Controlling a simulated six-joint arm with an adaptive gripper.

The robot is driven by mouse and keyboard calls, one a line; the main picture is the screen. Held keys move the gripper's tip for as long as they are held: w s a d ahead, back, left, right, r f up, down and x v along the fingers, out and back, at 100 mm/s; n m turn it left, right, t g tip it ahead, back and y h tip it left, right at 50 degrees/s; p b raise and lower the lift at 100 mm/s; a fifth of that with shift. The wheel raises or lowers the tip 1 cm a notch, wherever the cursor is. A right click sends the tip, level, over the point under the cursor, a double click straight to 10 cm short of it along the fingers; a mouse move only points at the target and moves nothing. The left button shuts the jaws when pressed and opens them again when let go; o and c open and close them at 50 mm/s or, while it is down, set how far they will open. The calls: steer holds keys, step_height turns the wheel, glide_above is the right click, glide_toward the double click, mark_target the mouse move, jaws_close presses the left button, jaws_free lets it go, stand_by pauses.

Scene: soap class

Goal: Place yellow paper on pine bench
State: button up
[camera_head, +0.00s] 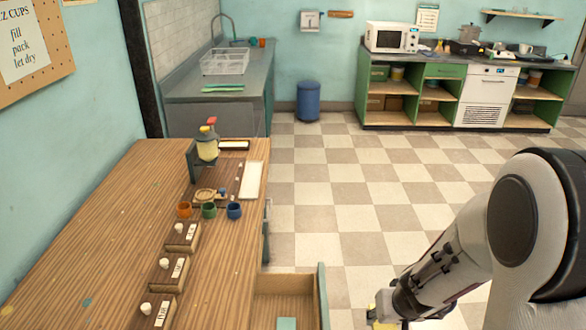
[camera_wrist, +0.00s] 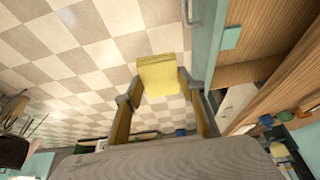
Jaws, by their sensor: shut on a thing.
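The yellow paper (camera_wrist: 158,72) is a small pale-yellow pad or folded sheet, held between the fingertips of my gripper (camera_wrist: 160,84) in the wrist view. It hangs over the checkered floor, apart from any surface. In the head view my gripper (camera_head: 386,312) is at the bottom edge, right of the open drawer, and a bit of yellow shows there, partly cut off. The pine bench (camera_head: 105,215) is the long wood-grained top at the left. My gripper is to the right of it, beyond the drawer.
An open drawer (camera_head: 283,288) with a teal front juts from the bench; a teal piece (camera_head: 286,323) lies inside. Labelled wooden blocks (camera_head: 171,268), orange, green and blue cups (camera_head: 209,210) and a dispenser (camera_head: 207,147) stand on the bench. Its left part is mostly clear.

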steer(key=shift+s+d+r, duration=0.1)
steer(key=shift+s+d, duration=0.2)
steer(key=shift+d, duration=0.4)
steer(key=shift+s+d, duration=0.3)
steer(key=shift+d, duration=0.4)
steer(key=shift+w+a, duration=0.1)
steer(key=shift+a, duration=0.05)
